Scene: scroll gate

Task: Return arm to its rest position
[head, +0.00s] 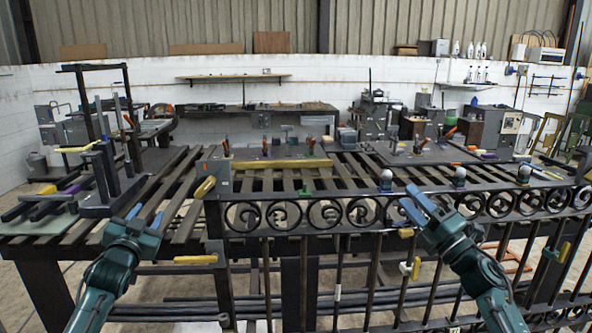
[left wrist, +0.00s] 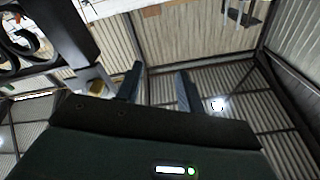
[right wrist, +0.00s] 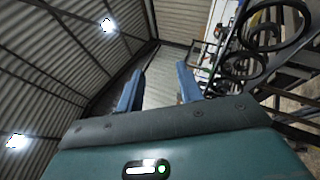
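The dark iron scroll gate (head: 330,215) runs along the front of the slatted bench, with a row of scroll rings and upright bars below. Its scrolls also show in the right wrist view (right wrist: 268,27). My left gripper (head: 147,212) is raised left of the gate, in front of the bench slats. Its blue fingers are apart with nothing between them in the left wrist view (left wrist: 160,72). My right gripper (head: 417,192) is in front of the scroll row, right of centre. Its fingers are apart and empty in the right wrist view (right wrist: 160,68). Whether it touches the gate cannot be told.
The slatted bench (head: 175,205) holds a dark upright fixture (head: 112,165) at left and several clamps with coloured handles. A yellow bar (head: 275,164) lies behind the scrolls. Bars fill the space below the bench.

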